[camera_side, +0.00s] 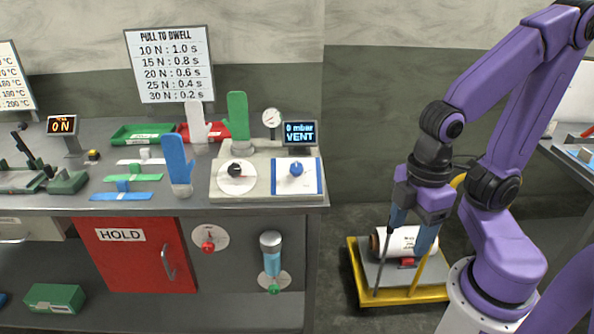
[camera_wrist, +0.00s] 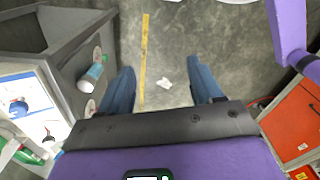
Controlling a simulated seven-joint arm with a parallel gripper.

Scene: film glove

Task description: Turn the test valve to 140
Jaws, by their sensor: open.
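A blue knob (camera_side: 296,169) sits on a white, blue-edged panel on top of the bench unit. To its left a black knob (camera_side: 236,170) sits on a round white dial. No label tells me which is the test valve, and their scale marks are too small to read. A display (camera_side: 300,133) above reads "0 mbar VENT". My gripper (camera_side: 411,230) is open and empty, pointing down, well right of the bench over the yellow cart. In the wrist view my gripper (camera_wrist: 162,88) has its fingers wide apart above floor, with the blue knob (camera_wrist: 18,108) at the left edge.
A green glove form (camera_side: 238,118) and a round gauge (camera_side: 271,118) stand behind the knobs; a blue glove form (camera_side: 178,162) stands left. A red dial (camera_side: 208,245) and a blue cylinder (camera_side: 271,255) are on the bench front. The yellow cart (camera_side: 355,275) holds a white roll (camera_side: 393,241).

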